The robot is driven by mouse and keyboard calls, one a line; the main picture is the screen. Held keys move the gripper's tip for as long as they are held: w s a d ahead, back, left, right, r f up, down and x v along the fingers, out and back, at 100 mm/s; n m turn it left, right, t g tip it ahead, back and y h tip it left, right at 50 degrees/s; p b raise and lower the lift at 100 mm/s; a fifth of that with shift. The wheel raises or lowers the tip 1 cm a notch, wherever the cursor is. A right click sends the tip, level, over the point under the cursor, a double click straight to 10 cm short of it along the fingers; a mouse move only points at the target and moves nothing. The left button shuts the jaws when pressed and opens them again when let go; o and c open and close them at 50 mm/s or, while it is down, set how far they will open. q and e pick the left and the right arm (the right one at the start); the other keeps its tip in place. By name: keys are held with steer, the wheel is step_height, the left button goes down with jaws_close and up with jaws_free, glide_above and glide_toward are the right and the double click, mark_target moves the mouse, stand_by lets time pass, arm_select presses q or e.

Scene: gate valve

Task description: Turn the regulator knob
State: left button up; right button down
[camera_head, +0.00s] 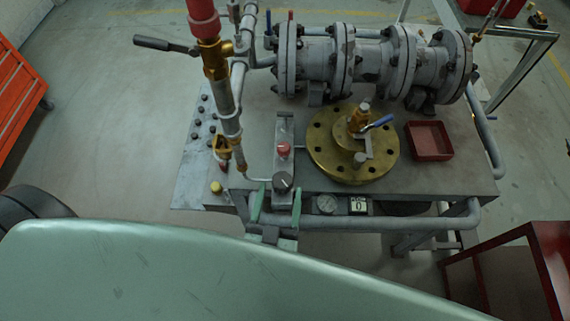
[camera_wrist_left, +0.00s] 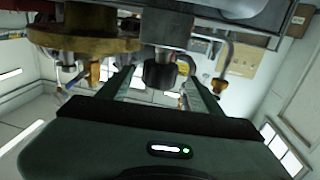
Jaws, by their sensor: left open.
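In the left wrist view the black knob (camera_wrist_left: 160,74) shows between the two spread fingers (camera_wrist_left: 158,80), with gaps visible on both sides. I cannot tell whether the fingertips reach fully around it. My right gripper is not in view.
The grey bench (camera_head: 450,175) carries a brass flange (camera_head: 330,165), a red tray (camera_head: 429,140) and a flanged valve pipe (camera_head: 370,65). An upright red-topped pipe (camera_head: 220,80) stands left of the knob. A gauge (camera_head: 326,204) and pipe rail (camera_head: 420,224) are along the front.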

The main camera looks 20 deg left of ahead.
mark_target(284, 173)
arm_select(q)
steer(key=w, duration=0.4)
steer(key=w+a+p, duration=0.1)
steer(key=w, duration=0.1)
steer(key=shift+w, duration=0.3)
steer(key=c, duration=1.4)
